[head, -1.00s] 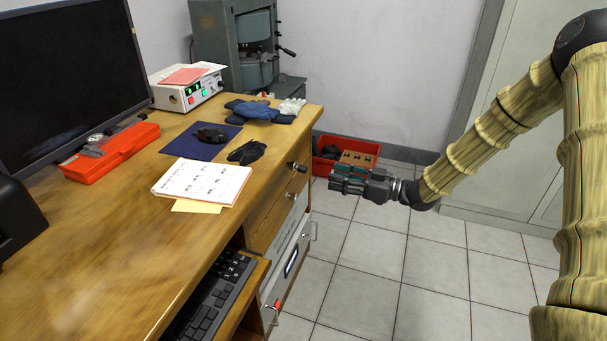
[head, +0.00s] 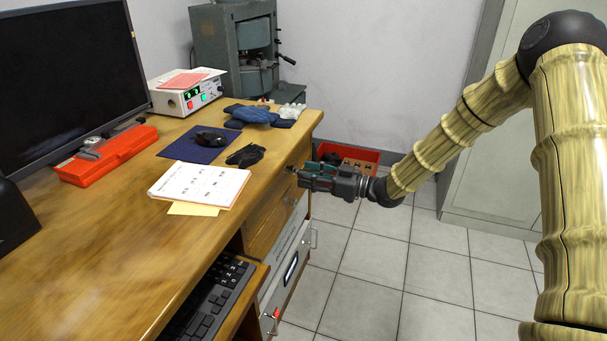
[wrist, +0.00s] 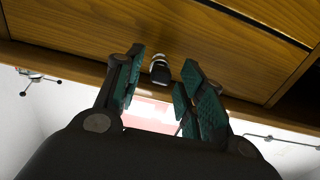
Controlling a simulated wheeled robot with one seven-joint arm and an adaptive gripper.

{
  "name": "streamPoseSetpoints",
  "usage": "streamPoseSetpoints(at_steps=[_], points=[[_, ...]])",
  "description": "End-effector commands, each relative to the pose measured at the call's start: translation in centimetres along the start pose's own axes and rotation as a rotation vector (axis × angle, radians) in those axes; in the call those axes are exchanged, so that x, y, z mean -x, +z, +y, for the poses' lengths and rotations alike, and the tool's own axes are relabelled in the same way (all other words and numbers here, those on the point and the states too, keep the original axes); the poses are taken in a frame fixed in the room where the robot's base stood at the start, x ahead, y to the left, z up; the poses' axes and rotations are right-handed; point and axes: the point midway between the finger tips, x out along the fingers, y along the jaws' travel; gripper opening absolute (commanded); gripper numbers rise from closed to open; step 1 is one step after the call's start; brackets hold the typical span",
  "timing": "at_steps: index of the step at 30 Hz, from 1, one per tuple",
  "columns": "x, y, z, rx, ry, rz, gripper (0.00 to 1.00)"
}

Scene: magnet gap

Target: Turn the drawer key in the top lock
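The drawer key (wrist: 160,69), with a black head and a silvery collar, sticks out of the wooden drawer front (wrist: 215,45) in the wrist view. My gripper (wrist: 162,80) is open, with its green-padded fingers on either side of the key head and a gap on both sides. In the head view my gripper (head: 300,173) is at the upper part of the desk's drawer front (head: 268,226), just below the tabletop edge. There the fingers mostly hide the key and lock.
The wooden desk (head: 110,240) holds a notepad (head: 200,182), a black mouse (head: 210,137), gloves (head: 252,115) and a red case (head: 108,157). A red crate (head: 352,158) stands on the floor behind my gripper.

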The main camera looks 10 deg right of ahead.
Motion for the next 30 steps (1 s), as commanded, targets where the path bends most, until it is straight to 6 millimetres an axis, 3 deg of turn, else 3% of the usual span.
streamPoseSetpoints(at_steps=[8,21,30], points=[[-0.11,-0.01,-0.01,0.0,0.0,0.0,0.39],[-0.09,-0.02,-0.02,0.0,0.0,0.0,0.03],[-0.1,-0.25,-0.01,-0.05,-0.001,0.001,0.03]])
